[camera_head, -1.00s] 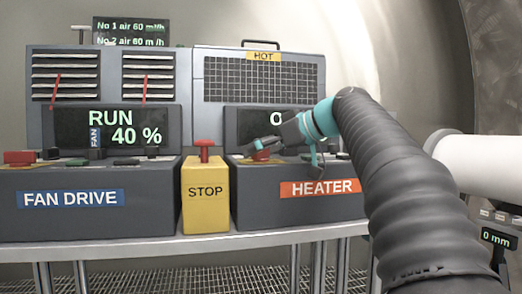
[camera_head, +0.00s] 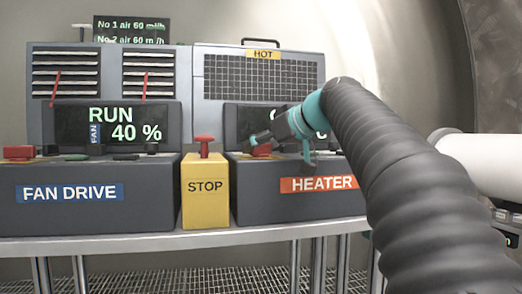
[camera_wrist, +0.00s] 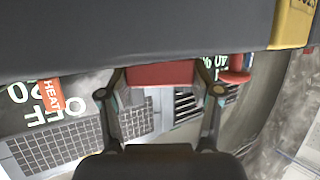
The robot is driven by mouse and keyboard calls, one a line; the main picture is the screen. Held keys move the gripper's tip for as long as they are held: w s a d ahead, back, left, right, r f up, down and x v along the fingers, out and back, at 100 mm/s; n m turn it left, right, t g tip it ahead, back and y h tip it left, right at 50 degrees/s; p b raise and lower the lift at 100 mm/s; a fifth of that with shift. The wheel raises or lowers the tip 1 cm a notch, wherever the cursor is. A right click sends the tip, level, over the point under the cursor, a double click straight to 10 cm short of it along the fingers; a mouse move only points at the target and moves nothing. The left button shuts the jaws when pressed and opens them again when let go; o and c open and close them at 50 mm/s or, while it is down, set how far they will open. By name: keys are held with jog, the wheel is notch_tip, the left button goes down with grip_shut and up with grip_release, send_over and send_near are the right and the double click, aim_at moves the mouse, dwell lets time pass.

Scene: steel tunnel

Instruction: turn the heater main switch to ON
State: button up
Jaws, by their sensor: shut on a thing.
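The heater box (camera_head: 240,200) with its orange HEATER label (camera_head: 318,184) stands right of the STOP box on the bench. Its red main switch (camera_head: 261,150) is on top at the left, partly covered by my gripper (camera_head: 256,140). In the wrist view, which is upside down, my gripper (camera_wrist: 160,76) is shut on the red switch (camera_wrist: 160,74), with a finger on each side. The heater display (camera_wrist: 55,115) reads OFF there; in the head view my arm hides most of it.
The yellow STOP box (camera_head: 204,205) with a red button (camera_head: 204,143) stands close on the left. The fan drive box (camera_head: 150,205) is farther left, its display (camera_head: 112,124) showing RUN 40 %. A white pipe (camera_head: 485,165) is at the right.

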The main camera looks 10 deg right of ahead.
jog(key=m+t+h, duration=0.1)
jog(key=m+h, duration=0.1)
jog(key=m+h+p, duration=0.1)
jog(key=m+h, duration=0.1)
jog(key=shift+a+r+t+h, duration=0.1)
jog(key=shift+r+t+h, duration=0.05)
jog(key=shift+t+h, duration=0.25)
jog(key=shift+m+h+p, duration=0.4)
jog(key=shift+m+h, duration=0.3)
jog(key=shift+m, duration=0.1)
jog(key=shift+m+h, duration=0.4)
jog(key=shift+h, duration=0.1)
jog(key=o, duration=1.2)
jog(key=shift+c, duration=0.2)
jog(key=v, duration=1.2)
